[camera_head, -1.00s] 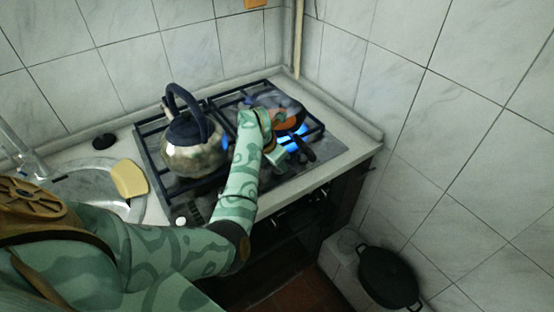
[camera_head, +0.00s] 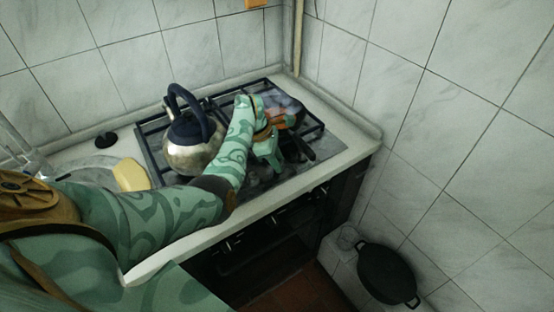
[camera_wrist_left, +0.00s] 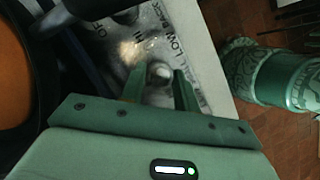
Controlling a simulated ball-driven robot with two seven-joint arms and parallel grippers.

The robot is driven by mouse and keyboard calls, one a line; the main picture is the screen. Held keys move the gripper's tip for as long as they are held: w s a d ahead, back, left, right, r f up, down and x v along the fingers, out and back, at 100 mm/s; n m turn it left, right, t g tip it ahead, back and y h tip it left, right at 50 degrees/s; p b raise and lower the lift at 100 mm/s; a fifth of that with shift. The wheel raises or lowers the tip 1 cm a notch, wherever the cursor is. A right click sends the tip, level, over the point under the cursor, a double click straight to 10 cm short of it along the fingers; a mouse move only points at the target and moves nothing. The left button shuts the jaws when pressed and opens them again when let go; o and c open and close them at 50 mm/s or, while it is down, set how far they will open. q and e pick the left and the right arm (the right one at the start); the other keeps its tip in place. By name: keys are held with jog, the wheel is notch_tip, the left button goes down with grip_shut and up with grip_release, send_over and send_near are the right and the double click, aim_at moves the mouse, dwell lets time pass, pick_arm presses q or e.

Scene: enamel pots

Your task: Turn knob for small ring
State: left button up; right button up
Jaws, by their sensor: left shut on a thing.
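My left gripper (camera_head: 268,158) is low over the front right of the gas stove (camera_head: 322,170). In the left wrist view its two fingers (camera_wrist_left: 160,82) stand on either side of a round silvery knob (camera_wrist_left: 161,72) and are shut on it. Printed marks such as OFF, HI and LOW show on the panel around the knob. No flame shows on the stove now. My arm hides part of the burners, and I cannot make out the small ring. My right gripper is not in view.
A metal kettle (camera_head: 190,158) with a dark handle stands on the left of the stove. An orange pan (camera_head: 291,119) with a dark handle sits at the right. A yellow sponge (camera_head: 131,175) lies left of the stove. A black pot (camera_head: 387,275) is low at the right.

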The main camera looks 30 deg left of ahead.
pick_arm(q)
jog(key=shift+m, duration=0.5)
jog(key=o, duration=1)
jog(key=shift+r, duration=0.1)
jog(key=p+v, duration=0.1)
jog(key=v, duration=0.4)
jog(key=p+v, duration=0.2)
jog(key=v, duration=0.3)
jog(key=p+v, duration=0.2)
jog(key=v, duration=0.4)
jog(key=shift+w+a, duration=0.2)
jog(key=shift+w, duration=0.05)
